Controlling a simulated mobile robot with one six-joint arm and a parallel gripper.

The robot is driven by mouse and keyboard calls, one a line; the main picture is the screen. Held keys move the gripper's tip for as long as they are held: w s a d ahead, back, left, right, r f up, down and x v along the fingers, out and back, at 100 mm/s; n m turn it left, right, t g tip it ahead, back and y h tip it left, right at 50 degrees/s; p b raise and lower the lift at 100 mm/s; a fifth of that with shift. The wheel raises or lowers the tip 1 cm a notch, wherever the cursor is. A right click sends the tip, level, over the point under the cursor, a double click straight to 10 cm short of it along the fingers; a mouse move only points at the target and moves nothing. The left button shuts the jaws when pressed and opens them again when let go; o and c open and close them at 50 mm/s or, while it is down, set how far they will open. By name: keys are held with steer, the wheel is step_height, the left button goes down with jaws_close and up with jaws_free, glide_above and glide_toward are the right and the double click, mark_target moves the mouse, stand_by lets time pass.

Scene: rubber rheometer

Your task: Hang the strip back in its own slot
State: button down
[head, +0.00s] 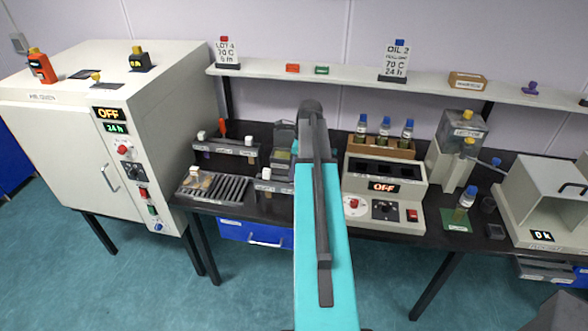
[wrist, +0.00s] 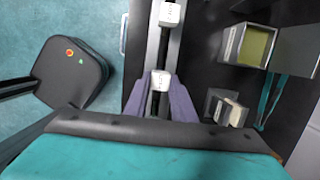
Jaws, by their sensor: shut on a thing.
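In the wrist view my gripper (wrist: 162,90) has grey-purple fingers on either side of a white grip block (wrist: 160,78), which appears to be the top of the strip. The strip's lower part is hidden. The block is over or in line with a grey rack (wrist: 184,38) with a dark channel; I cannot tell whether the strip is in a slot. Another white block (wrist: 170,14) sits farther along the same rack. In the head view my teal arm hides the gripper. A front rack (head: 258,187) with a white-topped piece shows left of the arm.
A back rack (head: 225,147) and a slotted tray (head: 215,190) stand left of the arm on the black bench. A heater block reading OFF (head: 385,187) stands to the right. In the wrist view an open-topped box (wrist: 234,44) stands right of the rack.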

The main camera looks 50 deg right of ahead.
steer(key=shift+f, duration=0.7)
steer(key=c, duration=1.4)
jaws_free()
steer(key=shift+r, duration=0.15)
steer(key=shift+w+a+p+v, duration=0.15)
steer(key=shift+p+v, duration=0.45)
steer(key=shift+v, duration=0.35)
steer(key=shift+w+a+p+v, duration=0.1)
steer(key=shift+w+p+v, duration=0.1)
steer(key=shift+p+v, duration=0.6)
steer(key=shift+w+a+p+v, duration=0.15)
steer(key=shift+p+v, duration=0.25)
steer(key=shift+v, duration=0.75)
